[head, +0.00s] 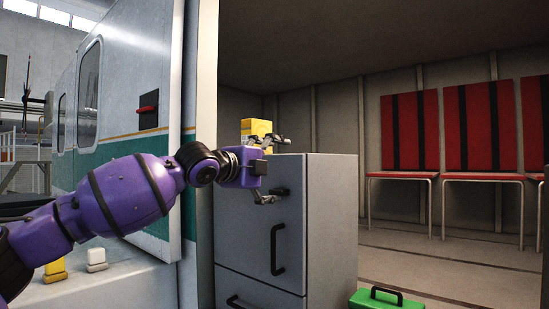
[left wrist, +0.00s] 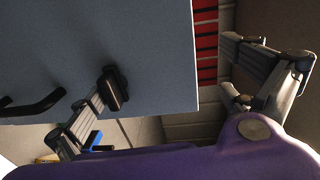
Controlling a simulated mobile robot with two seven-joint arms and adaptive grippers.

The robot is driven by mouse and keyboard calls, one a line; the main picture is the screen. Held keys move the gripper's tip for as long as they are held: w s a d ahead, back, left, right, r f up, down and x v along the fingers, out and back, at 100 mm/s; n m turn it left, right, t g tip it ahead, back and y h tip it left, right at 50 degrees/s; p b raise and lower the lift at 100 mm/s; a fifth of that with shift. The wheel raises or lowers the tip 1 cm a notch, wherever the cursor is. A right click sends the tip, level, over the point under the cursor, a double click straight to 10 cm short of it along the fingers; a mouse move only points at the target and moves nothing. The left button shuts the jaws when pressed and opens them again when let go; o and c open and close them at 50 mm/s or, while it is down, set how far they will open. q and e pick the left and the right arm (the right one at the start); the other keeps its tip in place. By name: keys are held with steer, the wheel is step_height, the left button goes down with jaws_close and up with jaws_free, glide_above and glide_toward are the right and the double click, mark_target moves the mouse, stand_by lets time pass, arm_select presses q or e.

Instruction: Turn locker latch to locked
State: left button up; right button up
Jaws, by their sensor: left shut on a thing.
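The grey locker (head: 330,220) stands in front of me, with its dark latch (head: 282,191) high on the door. My left gripper (head: 280,170) is at the upper part of the door, one finger above the locker's top edge and the other low beside the latch. In the left wrist view, the latch (left wrist: 114,88) is a dark knob on the blue-grey door, and the tip of one finger meets it. The other finger (left wrist: 262,62) stands beyond the door's edge. I cannot tell the latch's setting.
A yellow box (head: 256,127) stands on the locker top behind my gripper. A dark door handle (head: 277,249) is below the latch. A green case (head: 386,299) lies on the floor to the right. Red seats (head: 409,132) line the wall, with free floor before them.

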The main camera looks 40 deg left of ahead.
arm_select(q)
steer(key=shift+s+a+r, duration=0.1)
steer(key=shift+s+r, duration=0.2)
steer(key=shift+r, duration=0.3)
steer(key=shift+s+r, duration=0.3)
steer(key=shift+r, duration=0.25)
steer(key=shift+c, duration=0.9)
steer(key=shift+s+a+f, duration=0.2)
steer(key=shift+s+a, duration=0.05)
steer(key=shift+s, duration=0.2)
steer(key=shift+c, duration=1)
steer(key=shift+s+d+f+b, duration=0.1)
steer(key=shift+s+b, duration=0.35)
steer(key=shift+s, duration=0.2)
steer(key=shift+c, duration=1.3)
steer(key=s, duration=0.3)
steer(key=shift+s+d+r, duration=0.25)
steer(key=shift+s, duration=0.1)
steer(key=c, duration=0.6)
steer(key=s, duration=0.2)
steer(key=s+f, duration=0.1)
steer(key=shift+s+a+f, duration=0.1)
steer(key=shift+s+a, duration=0.05)
steer(key=shift+a, duration=0.1)
arm_select(e)
steer(key=shift+s+f, duration=0.6)
steer(key=shift+s, duration=0.15)
